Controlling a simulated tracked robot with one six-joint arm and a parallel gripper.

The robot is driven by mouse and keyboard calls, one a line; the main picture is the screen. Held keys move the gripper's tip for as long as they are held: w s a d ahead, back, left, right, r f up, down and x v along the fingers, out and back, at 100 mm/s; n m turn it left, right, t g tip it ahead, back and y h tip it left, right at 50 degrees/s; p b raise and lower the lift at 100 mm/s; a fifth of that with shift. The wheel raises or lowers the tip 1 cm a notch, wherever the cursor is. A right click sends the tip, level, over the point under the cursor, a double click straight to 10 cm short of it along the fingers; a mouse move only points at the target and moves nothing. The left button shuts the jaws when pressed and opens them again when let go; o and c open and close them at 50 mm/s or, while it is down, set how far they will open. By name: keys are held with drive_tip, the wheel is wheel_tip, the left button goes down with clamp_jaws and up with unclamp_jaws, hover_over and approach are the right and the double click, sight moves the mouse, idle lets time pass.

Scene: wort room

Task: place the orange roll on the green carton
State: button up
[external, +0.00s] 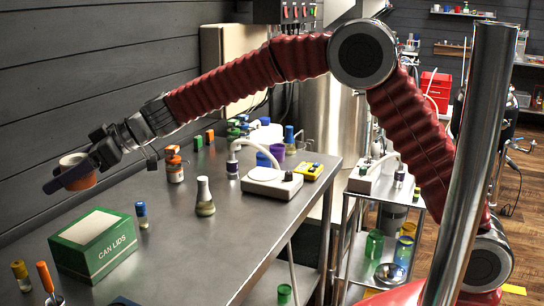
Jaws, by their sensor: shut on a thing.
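The orange roll (85,183) is held up in the air at the left, and part of it is hidden behind a dark finger. My gripper (72,176) is shut on it at the end of the outstretched red arm. The green carton (93,246), with a white panel on top and "CAN LIDS" on its side, sits on the metal table below. In the picture the roll is above the carton's back left part, clear of its top. How far it is from the carton in depth I cannot tell.
The metal table (190,265) carries a flask (204,198), an orange-capped jar (174,166), a small blue-capped bottle (142,215) and a white stirrer (271,184). A cup with tools (47,285) stands at the front left. The dark plank wall (90,70) runs behind.

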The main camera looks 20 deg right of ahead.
hover_over(75, 228)
drive_tip(key=shift+f, duration=3.1)
drive_tip(key=shift+f, duration=1.9)
drive_tip(key=o, duration=1.1)
drive_tip(key=shift+f, duration=0.1)
drive_tip(key=shift+d, duration=0.1)
